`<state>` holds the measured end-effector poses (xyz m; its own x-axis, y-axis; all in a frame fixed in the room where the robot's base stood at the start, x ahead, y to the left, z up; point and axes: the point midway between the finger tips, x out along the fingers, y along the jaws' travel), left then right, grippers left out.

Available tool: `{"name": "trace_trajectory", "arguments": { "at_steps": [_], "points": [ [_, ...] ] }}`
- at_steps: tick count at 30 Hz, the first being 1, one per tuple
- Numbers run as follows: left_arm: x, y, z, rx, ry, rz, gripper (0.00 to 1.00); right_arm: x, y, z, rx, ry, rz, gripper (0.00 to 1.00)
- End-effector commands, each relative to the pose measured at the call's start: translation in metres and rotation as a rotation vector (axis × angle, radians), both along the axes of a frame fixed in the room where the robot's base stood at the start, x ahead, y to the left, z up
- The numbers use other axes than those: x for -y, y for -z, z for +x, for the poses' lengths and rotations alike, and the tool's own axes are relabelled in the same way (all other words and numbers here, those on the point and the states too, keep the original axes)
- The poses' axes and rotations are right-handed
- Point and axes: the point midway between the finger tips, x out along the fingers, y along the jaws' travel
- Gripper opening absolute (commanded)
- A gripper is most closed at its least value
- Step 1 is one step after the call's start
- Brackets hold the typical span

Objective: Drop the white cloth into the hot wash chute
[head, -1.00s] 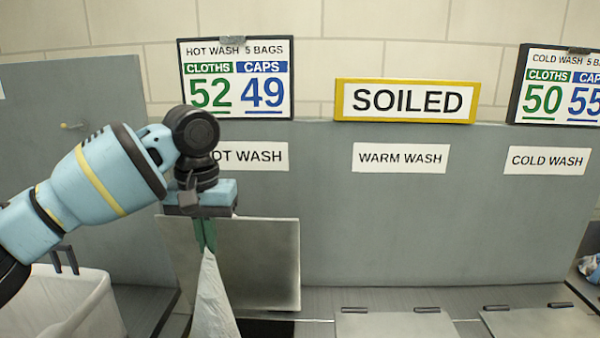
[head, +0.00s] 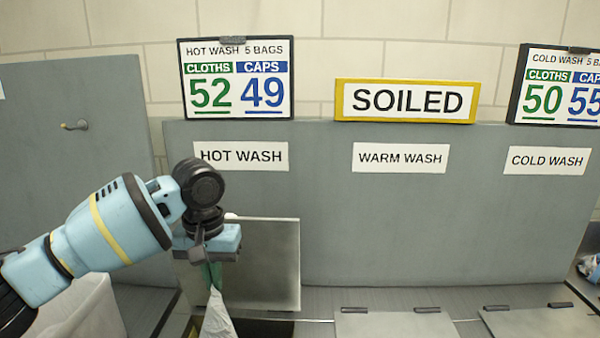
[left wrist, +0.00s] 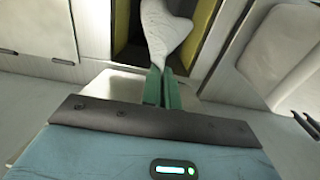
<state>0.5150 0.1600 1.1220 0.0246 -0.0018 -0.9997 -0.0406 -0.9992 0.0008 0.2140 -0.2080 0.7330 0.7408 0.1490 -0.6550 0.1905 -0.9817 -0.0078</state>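My left gripper (head: 214,276) is shut on the top of the white cloth (head: 217,318), which hangs down from its green fingers. The left wrist view also shows the gripper (left wrist: 161,88) and the cloth (left wrist: 165,35). The hot wash chute is under the HOT WASH label (head: 241,156), with its grey lid (head: 268,262) standing up behind the gripper. The chute's dark opening (head: 262,329) is partly hidden by the cloth. In the left wrist view the cloth hangs over an opening with yellow inner walls (left wrist: 204,28). My right gripper is out of view.
The warm wash lid (head: 395,325) and cold wash lid (head: 540,322) lie flat to the right. A white bin (head: 85,315) stands at the lower left, partly behind my arm. A grey back panel (head: 430,220) stands behind the chutes.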

Motion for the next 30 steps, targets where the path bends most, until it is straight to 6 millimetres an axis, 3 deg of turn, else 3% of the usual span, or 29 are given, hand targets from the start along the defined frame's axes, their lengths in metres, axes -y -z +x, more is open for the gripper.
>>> {"name": "trace_trajectory", "arguments": {
  "at_steps": [30],
  "points": [
    [0.0, 0.087, 0.0, -0.001, 0.0, 0.0, 0.0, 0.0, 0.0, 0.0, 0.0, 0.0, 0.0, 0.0]
  ]
}}
